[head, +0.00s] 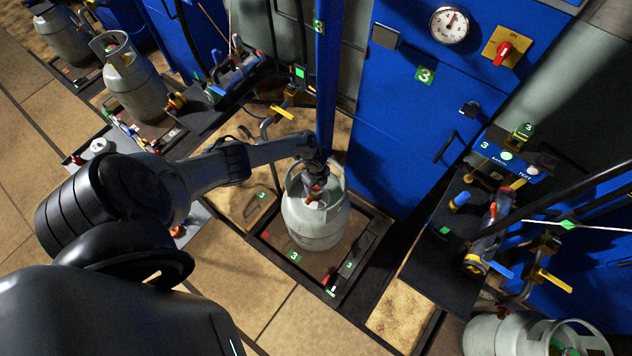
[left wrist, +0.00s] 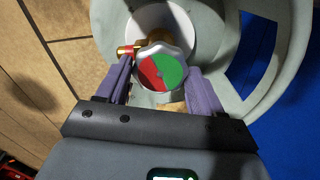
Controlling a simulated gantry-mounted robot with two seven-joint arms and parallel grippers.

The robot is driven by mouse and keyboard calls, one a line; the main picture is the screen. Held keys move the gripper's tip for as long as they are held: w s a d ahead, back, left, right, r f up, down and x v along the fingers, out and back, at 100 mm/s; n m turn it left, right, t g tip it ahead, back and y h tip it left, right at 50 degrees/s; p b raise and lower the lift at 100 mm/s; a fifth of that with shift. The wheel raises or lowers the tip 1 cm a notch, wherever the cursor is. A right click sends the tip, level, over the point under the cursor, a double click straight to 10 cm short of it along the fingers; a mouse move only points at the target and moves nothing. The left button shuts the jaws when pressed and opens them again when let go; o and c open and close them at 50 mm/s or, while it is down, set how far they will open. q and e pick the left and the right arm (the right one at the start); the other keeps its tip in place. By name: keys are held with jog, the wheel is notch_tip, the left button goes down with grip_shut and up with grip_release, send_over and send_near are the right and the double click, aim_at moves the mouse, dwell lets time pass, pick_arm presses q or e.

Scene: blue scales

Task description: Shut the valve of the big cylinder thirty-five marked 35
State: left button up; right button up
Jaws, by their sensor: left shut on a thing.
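A grey gas cylinder (head: 315,225) stands upright on the scale platform (head: 350,265) tagged 3. No number 35 can be read on it. Its collar (left wrist: 285,85) rings the valve in the left wrist view. The valve handwheel (left wrist: 162,73) has a silver rim and a half red, half green cap. A brass outlet with a red part (left wrist: 127,50) sticks out to the left of it. My left gripper (left wrist: 163,72) reaches down inside the collar, its purple fingers on both sides of the handwheel, shut on it. The fingertips are partly hidden. My right gripper is not in view.
A blue cabinet (head: 400,120) with a gauge (head: 450,25) and a red switch (head: 503,53) stands close behind the cylinder. Valves and hoses (head: 490,235) crowd the right side.

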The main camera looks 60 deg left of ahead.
pick_arm(q)
jog(key=shift+m+b, duration=0.35)
jog(key=shift+m, duration=1.25)
jog(key=o, duration=1)
jog(key=shift+o, duration=0.2)
jog(key=shift+r, duration=0.1)
